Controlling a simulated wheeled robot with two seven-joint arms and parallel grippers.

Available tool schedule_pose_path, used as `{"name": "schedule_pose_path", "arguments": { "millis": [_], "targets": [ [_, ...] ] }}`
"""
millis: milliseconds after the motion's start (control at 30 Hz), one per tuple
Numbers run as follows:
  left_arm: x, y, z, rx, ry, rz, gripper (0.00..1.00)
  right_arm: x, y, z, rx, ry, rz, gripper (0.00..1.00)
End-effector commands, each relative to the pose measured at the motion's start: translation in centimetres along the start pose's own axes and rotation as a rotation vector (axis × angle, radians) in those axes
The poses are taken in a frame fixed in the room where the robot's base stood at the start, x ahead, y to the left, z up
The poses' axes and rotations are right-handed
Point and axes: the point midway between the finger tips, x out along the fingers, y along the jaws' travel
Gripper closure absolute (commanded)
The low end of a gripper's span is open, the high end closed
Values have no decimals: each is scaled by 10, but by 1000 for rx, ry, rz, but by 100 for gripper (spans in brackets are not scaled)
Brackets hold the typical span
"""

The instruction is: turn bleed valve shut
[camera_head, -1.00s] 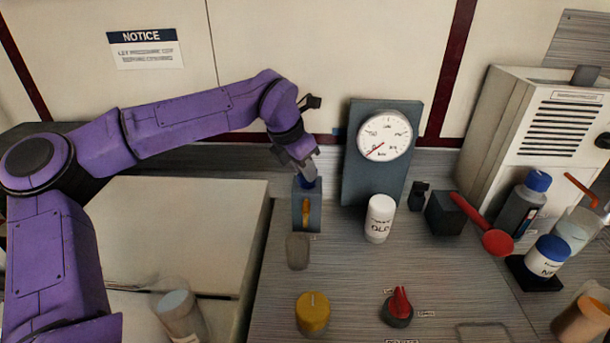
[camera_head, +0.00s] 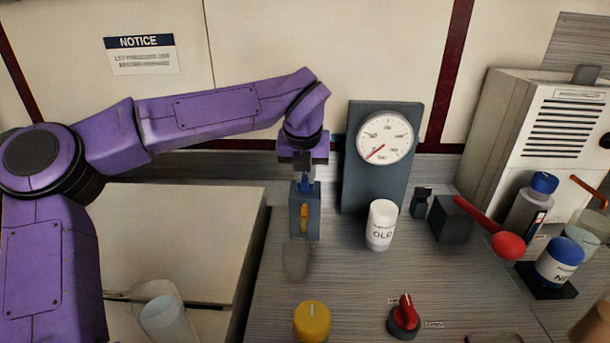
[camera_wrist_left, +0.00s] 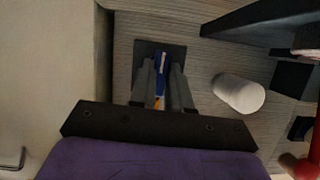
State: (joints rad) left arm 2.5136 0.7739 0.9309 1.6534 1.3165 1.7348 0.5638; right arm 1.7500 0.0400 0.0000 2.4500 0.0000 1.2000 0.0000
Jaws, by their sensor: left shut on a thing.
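A grey block (camera_head: 314,228) with an orange-yellow strip (camera_head: 304,217) on its front stands left of the gauge, with a blue handle (camera_head: 306,185) on its top. My left gripper (camera_head: 304,176) points down at the block from above and is shut on the blue handle. In the left wrist view, the blue handle (camera_wrist_left: 160,62) sits between the two fingers of my left gripper (camera_wrist_left: 162,76). The fingers hide part of the handle, so its exact angle is hard to tell. The gauge (camera_head: 385,137) has its red needle at the lower left. My right gripper is not in view.
A white bottle (camera_head: 381,225) stands right of the block. A yellow knob (camera_head: 312,322) and a red knob (camera_head: 404,314) are nearer the front. A dark box (camera_head: 448,219) with a red-ended lever (camera_head: 508,245) and blue-capped bottles are to the right.

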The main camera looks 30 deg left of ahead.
Motion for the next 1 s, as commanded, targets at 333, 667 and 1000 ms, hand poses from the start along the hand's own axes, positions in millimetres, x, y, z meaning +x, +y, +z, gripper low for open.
{"name": "schedule_pose_path", "arguments": {
  "millis": [333, 667, 1000],
  "targets": [
    [-2, 0, 2, -60, -7, 21, 100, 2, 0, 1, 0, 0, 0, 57],
    [-2, 0, 2, -62, -7, 22, 100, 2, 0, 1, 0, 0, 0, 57],
    [-1, 0, 1, -60, -3, 23, 57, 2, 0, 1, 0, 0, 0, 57]
  ]
}}
